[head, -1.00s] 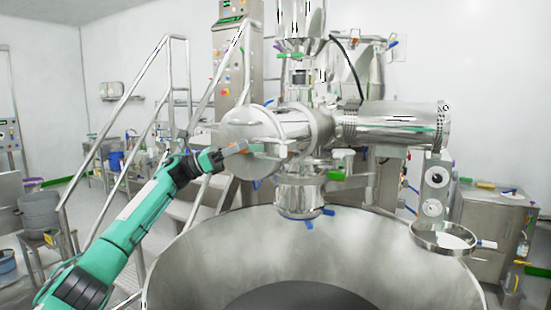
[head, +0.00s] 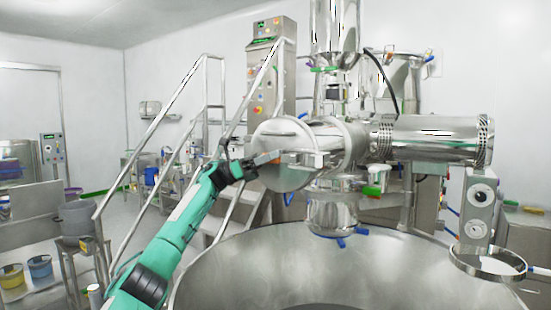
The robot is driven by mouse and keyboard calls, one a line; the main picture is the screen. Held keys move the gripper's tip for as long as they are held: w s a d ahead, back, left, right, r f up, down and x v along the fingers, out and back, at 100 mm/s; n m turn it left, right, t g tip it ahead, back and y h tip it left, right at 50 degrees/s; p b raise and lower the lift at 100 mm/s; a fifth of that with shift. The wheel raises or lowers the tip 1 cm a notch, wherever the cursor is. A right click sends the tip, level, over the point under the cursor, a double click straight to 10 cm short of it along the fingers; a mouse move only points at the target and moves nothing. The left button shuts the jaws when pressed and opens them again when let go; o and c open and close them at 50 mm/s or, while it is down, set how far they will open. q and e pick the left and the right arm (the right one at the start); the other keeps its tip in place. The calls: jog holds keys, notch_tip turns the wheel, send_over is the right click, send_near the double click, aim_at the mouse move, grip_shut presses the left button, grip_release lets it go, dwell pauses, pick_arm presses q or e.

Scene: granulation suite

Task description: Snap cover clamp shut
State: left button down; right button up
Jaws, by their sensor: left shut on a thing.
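The round metal cover (head: 276,178) closes the left end of the horizontal steel housing in the middle of the head view. The cover clamp (head: 308,159) shows as a small metal piece at the front of the cover's rim. My left gripper (head: 270,157) reaches in from the left in front of the cover. It is shut on what looks like the clamp's handle, which its fingers mostly hide. I cannot tell how far the clamp is closed. My right gripper is not in view.
A wide open steel bowl (head: 215,268) stands below the housing. A steel staircase with handrails (head: 160,115) is behind my left arm. A control column (head: 270,85) stands at the back. A round metal ring (head: 455,262) sticks out at the right.

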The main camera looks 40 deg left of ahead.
pick_arm(q)
jog(key=shift+r, duration=0.1)
jog(key=c, duration=1.4)
grip_release()
jog(key=shift+o, duration=0.2)
